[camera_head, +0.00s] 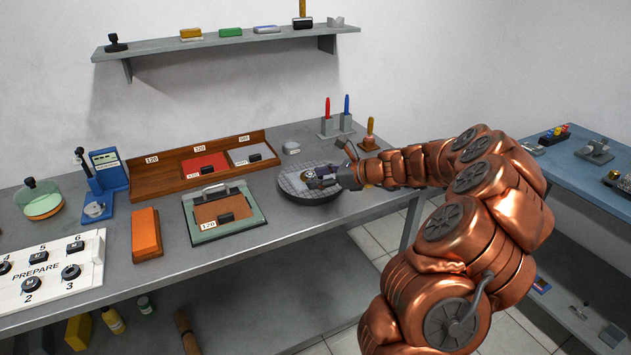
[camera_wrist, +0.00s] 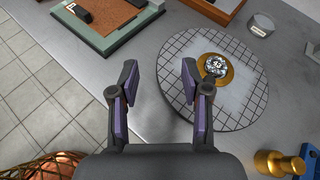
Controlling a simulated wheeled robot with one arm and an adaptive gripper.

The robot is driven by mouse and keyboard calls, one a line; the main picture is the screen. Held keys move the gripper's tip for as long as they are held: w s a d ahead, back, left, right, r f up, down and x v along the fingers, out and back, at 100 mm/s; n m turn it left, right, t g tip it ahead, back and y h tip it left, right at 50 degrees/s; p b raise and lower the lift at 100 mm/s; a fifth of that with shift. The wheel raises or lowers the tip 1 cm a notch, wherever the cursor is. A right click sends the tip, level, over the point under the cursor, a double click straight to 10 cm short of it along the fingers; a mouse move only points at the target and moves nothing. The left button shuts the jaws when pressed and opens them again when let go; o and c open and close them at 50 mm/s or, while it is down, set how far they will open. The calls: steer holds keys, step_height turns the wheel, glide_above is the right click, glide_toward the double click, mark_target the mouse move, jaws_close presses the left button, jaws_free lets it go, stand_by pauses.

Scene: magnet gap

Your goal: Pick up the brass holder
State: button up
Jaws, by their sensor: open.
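The brass holder (camera_wrist: 229,78) is a round brass ring around a grey, speckled, numbered face. The plate (camera_head: 289,188) also shows in the head view, near the bench's front edge. My gripper (camera_wrist: 160,75) is open and empty. Its right finger is close to the holder's left side in the picture, and the holder is not between the fingers. I cannot tell the height gap. In the head view my gripper (camera_head: 324,179) is over the plate and largely covers the holder.
A green-framed tray (camera_head: 239,225) with a brown pad lies left of the plate. A wooden rack (camera_head: 165,186) with red and grey pads stands behind. A brass-coloured knobbed piece (camera_wrist: 275,162) is at the wrist view's lower right. Bare bench lies around the plate's left side.

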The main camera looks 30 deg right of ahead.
steer(key=d+f+m, duration=0.1)
steer(key=d, duration=0.1)
steer(key=d+m+h, duration=0.1)
steer(key=d, duration=0.1)
steer(key=d+f+m+t, duration=0.1)
steer(key=d, duration=0.1)
steer(key=shift+d+f+h, duration=0.3)
steer(key=shift+d, duration=0.1)
steer(key=shift+w+d+f, duration=0.1)
steer(key=shift+p+x, duration=0.85)
steer(key=shift+x, duration=2.85)
steer(key=shift+c, duration=0.3)
jaws_close()
